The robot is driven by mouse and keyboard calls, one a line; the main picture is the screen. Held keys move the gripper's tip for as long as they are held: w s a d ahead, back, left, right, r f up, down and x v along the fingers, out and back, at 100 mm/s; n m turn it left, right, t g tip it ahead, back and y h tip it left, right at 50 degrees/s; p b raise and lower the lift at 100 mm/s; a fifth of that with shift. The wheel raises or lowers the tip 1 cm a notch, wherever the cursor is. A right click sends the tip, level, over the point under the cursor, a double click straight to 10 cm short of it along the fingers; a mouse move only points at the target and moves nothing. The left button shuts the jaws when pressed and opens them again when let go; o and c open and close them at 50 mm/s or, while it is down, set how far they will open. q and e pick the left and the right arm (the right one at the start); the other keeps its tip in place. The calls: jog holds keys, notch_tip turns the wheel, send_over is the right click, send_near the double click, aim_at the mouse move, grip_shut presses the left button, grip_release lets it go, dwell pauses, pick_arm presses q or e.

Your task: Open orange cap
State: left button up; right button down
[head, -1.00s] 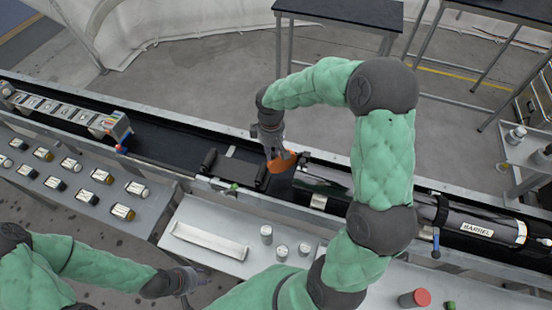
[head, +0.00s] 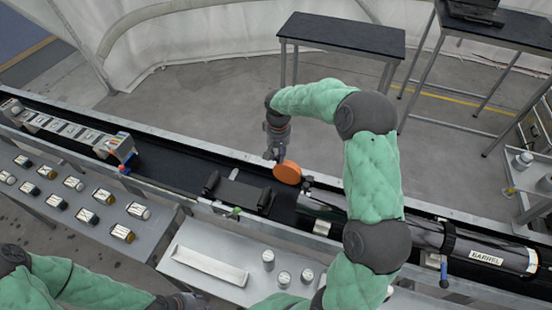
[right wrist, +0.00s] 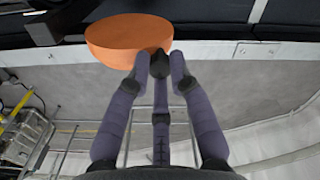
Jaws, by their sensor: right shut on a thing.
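The orange cap (head: 288,172) shows as a round disc at the left end of the long tube marked BARREL (head: 487,257), towards its far side. My right gripper (head: 275,154) is at the cap's upper left edge. In the right wrist view its fingertips (right wrist: 160,62) are close together at the cap's lower right rim, shut on it. Whether the cap still touches the tube is hard to tell. My left gripper (head: 187,302) is at the bottom edge, its jaws unclear.
The tube lies along a black conveyor (head: 180,165) with metal side rails. A black cradle (head: 238,194) stands left of the tube. A white tray (head: 208,265) and small jars (head: 284,278) are on the near bench. Labelled blocks stand further left.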

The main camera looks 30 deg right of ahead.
jog(key=shift+w+d+m, duration=0.15)
jog(key=shift+d+m, duration=0.15)
dwell(0.4)
jog(key=c, duration=1.4)
grip_release()
notch_tip(320, 180, up, 12)
